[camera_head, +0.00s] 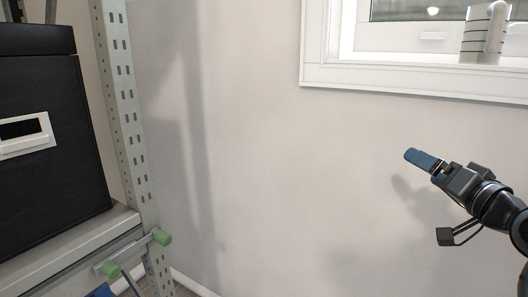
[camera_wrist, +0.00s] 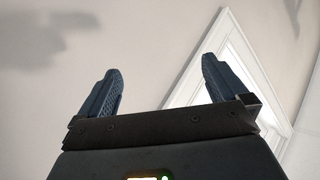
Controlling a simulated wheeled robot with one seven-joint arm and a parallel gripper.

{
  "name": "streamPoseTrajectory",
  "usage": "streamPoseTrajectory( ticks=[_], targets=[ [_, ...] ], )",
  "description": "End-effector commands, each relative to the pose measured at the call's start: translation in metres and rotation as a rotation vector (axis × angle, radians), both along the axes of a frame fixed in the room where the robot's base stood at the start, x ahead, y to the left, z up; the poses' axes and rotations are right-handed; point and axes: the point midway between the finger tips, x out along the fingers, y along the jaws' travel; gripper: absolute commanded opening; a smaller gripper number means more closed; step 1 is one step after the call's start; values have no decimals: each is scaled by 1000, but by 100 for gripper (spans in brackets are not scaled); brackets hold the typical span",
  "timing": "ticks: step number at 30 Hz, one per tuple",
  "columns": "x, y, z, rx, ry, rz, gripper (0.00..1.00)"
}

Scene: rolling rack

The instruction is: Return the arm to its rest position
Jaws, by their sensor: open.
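My gripper (camera_head: 425,160) is at the right side of the head view, held up in front of the bare wall below the window. Its blue fingers point up and to the left. In the wrist view my gripper (camera_wrist: 160,88) shows its two blue fingers wide apart with nothing between them. Behind them are only the wall and part of the white window frame (camera_wrist: 215,62). My black arm comes in from the right edge of the head view; most of it is out of view.
A metal rack (camera_head: 125,100) stands at the left, with a black box (camera_head: 50,150) on its shelf (camera_head: 75,245). Green-ended handles (camera_head: 162,237) stick out from the rack. A window (camera_head: 400,75) with a striped object (camera_head: 483,35) is at upper right. The wall between is clear.

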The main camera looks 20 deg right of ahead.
Motion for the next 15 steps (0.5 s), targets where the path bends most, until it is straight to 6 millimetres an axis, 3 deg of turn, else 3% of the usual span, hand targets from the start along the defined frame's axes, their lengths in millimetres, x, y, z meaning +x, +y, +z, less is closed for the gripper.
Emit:
streamPoseTrajectory(
  ticks=[1, 6, 11, 15],
  targets=[
    [-3, 18, -24, 16, 13, -3, 100],
    [-22, 66, -83, 25, 46, -30, 100],
    [-53, 111, -130, 6, 91, -46, 100],
    [-89, 148, -165, -32, 138, -51, 100]
  ],
)
